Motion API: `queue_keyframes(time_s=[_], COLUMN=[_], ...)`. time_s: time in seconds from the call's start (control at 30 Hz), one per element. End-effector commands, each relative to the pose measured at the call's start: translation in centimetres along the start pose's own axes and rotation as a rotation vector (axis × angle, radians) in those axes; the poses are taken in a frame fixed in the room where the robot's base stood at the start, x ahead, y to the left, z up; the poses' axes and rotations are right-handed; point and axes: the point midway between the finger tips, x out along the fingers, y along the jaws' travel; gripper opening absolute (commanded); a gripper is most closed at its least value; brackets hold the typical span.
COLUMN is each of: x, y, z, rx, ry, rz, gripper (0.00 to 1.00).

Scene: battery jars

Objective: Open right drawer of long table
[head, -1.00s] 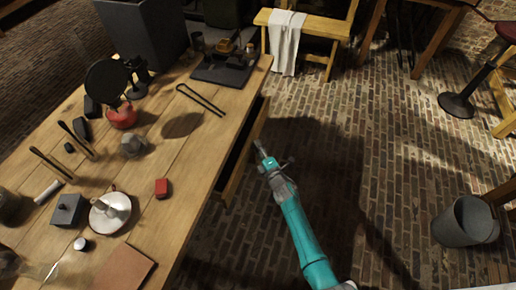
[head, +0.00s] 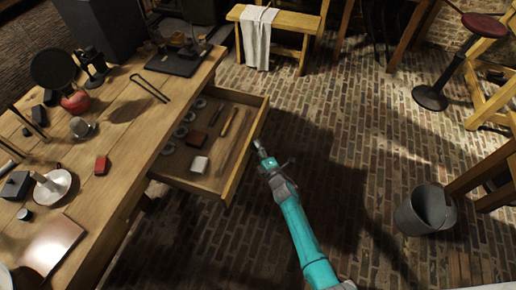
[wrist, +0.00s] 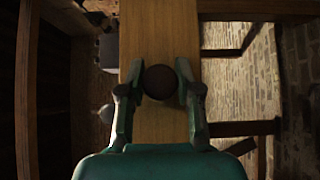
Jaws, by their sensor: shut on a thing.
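The long wooden table (head: 131,137) fills the left of the head view. Its drawer (head: 246,158) stands pulled out toward the right, with its inside showing. In it lie several round rings, a brown block (head: 197,138), a white block (head: 200,164) and thin sticks. My gripper (head: 260,147) is at the outer face of the drawer front. In the wrist view the wooden drawer front (wrist: 160,30) runs upright through the middle. My gripper (wrist: 160,88) is shut on the round dark knob (wrist: 160,82), with one finger on each side of it.
A grey bucket (head: 424,211) stands on the brick floor at the right. A wooden bench (head: 275,23) is at the back.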

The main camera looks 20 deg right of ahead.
Motion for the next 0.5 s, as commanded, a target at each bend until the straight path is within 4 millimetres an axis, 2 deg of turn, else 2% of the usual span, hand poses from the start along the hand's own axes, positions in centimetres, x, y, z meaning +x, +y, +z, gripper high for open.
queue_keyframes(time_s=[0.43, 0.47, 0.5], x=[-0.06, -0.05, -0.05], y=[-0.12, -0.12, -0.11], z=[-0.05, -0.04, -0.04], rx=[0.000, 0.000, 0.000], ry=[0.000, 0.000, 0.000], rz=[-0.002, -0.002, -0.002], gripper=[0.00, 0.36, 0.46])
